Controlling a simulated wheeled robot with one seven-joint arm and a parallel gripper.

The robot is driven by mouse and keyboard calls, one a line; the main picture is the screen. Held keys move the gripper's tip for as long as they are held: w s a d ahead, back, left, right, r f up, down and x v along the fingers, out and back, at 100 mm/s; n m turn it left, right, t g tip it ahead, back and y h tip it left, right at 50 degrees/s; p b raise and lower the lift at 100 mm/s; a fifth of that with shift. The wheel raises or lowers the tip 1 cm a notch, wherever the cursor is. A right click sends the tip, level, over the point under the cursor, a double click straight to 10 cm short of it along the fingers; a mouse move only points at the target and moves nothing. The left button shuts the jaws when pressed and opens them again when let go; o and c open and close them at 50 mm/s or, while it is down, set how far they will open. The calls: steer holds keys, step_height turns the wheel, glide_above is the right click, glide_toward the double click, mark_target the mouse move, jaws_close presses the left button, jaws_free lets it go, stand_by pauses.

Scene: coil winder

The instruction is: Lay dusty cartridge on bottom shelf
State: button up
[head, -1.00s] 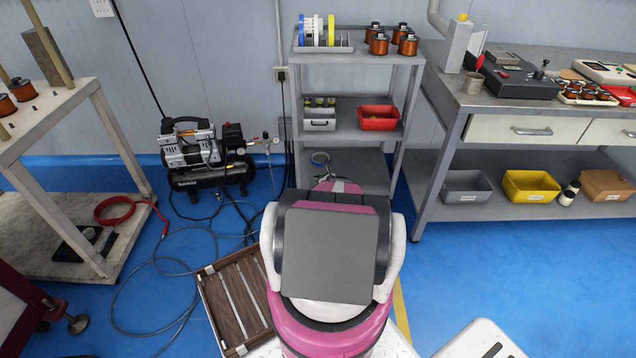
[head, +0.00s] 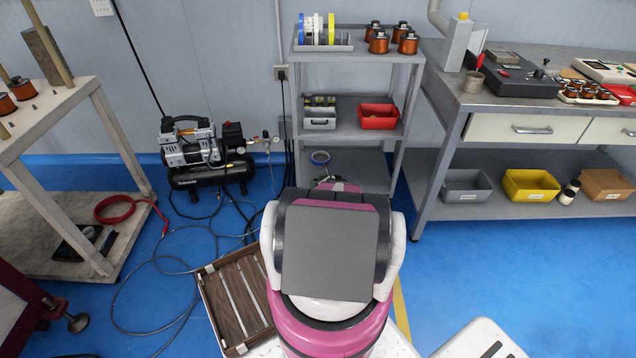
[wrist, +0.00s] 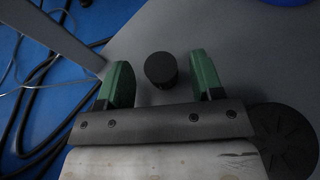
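A dark, short cylinder (wrist: 161,70), which looks like the dusty cartridge, stands upright on a grey surface in the wrist view. My gripper (wrist: 163,82) has its two green fingers apart, one on each side of the cylinder. A gap shows between each finger and the cylinder, so it is not gripped. The surface fits the bottom shelf (head: 362,165) of the grey rack in the head view. There my own arm hides the gripper and the cartridge.
The middle shelf holds a red bin (head: 379,117) and a grey box (head: 319,119). A workbench (head: 446,130) stands to the right, an air compressor (head: 196,150) to the left. A slatted wooden crate (head: 236,302) is on the floor.

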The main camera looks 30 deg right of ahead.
steer(key=shift+r, duration=0.15)
stand_by(0.4)
steer(key=shift+r, duration=2.1)
steer(key=o, duration=0.6)
steer(key=shift+c, duration=0.2)
steer(key=shift+s, duration=0.1)
steer(key=v, duration=1)
steer(key=shift+s+r, duration=0.15)
steer(key=shift+s, duration=0.15)
